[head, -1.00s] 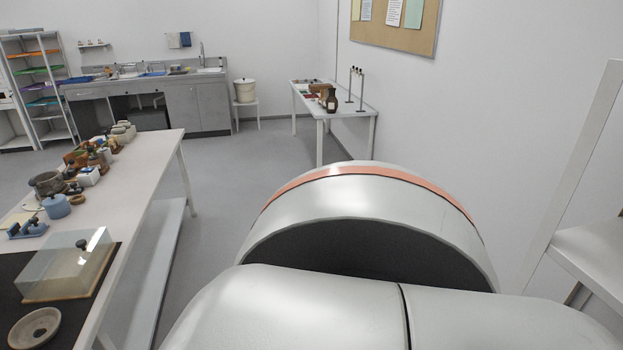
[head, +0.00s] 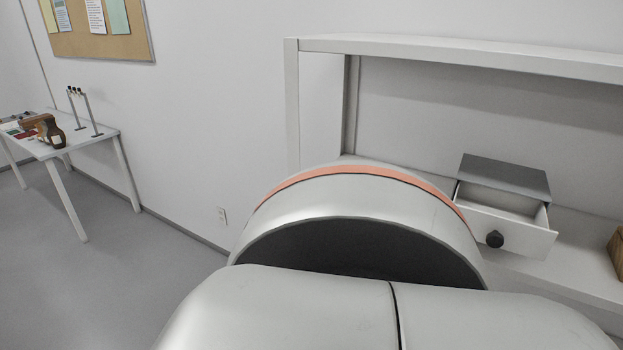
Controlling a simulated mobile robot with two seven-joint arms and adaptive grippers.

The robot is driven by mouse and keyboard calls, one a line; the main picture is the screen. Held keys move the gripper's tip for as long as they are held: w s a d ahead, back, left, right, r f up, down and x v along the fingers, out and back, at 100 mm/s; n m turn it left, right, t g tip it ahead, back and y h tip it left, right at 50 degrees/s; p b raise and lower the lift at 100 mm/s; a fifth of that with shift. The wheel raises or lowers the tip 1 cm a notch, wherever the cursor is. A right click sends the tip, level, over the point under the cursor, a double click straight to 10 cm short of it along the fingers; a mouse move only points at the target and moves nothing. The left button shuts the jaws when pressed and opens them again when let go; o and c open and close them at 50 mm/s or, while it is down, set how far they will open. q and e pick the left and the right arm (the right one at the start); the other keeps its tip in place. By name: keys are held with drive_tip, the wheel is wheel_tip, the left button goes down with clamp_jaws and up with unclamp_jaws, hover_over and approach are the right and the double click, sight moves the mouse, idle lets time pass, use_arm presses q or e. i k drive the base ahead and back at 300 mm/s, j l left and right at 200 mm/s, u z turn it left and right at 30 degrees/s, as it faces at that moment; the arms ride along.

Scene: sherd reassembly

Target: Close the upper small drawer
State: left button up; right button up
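A small drawer (head: 505,235) with a white front and a dark round knob (head: 495,239) stands pulled out of a small cabinet with a grey top (head: 503,176). The cabinet sits on a white shelf unit at the right of the head view. The drawer's inside looks empty where it shows. The lower left of the cabinet is hidden behind my own arm, so I cannot see whether another drawer lies below. Neither of my grippers is in view.
The white shelf unit (head: 450,46) has an upper board over the cabinet. A brown wooden object (head: 617,253) is at the right edge. A white table (head: 88,136) with a brown jar (head: 50,132) stands at the left. The grey floor (head: 100,270) between is clear.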

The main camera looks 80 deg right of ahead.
sight(516, 224)
drive_tip(key=z, duration=3.2)
